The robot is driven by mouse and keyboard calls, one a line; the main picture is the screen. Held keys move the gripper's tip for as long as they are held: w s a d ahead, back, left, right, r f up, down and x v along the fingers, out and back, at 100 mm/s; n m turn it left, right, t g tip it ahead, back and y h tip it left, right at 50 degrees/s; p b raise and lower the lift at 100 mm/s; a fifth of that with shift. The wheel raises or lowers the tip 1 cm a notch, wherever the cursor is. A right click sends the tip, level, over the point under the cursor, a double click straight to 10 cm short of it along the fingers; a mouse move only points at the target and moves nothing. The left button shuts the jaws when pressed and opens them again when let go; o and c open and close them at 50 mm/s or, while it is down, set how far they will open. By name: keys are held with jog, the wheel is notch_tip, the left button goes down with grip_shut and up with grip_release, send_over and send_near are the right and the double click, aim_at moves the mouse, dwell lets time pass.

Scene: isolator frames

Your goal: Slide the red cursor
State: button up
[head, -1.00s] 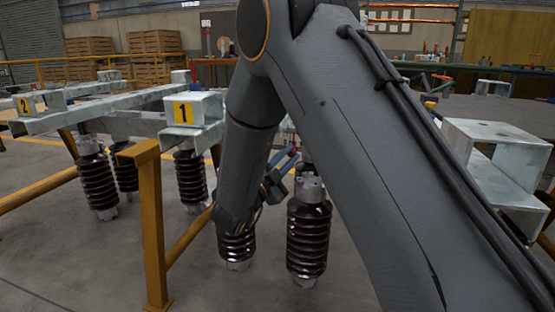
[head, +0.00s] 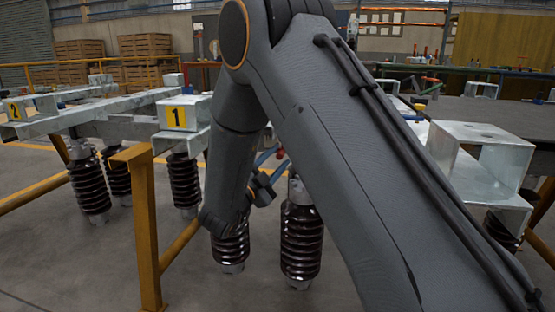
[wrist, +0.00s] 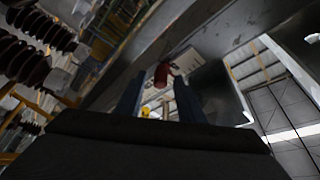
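The red cursor (wrist: 161,75) shows in the wrist view as a small dark red cylinder beside a pale plate under a grey metal beam. It appears just beyond and between the two fingers of my gripper (wrist: 158,88). The fingers stand apart with a gap between them, and I see no contact with the cursor. In the head view my gripper (head: 268,170) is partly hidden behind my arm, near the brown ribbed insulators. A small reddish spot shows by its bluish fingers, too small to make out clearly.
Brown ribbed insulators (head: 301,240) hang under galvanized beams (head: 110,108). A yellow post (head: 146,230) and rail stand to the left. A block labelled 1 (head: 184,113) sits on the frame. A galvanized box section (head: 480,150) is at right. Grey floor is open below.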

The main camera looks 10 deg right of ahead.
jog(key=p+v, duration=0.2)
jog(key=v, duration=0.5)
jog(key=shift+s+a, duration=0.15)
jog(key=shift+s, duration=0.05)
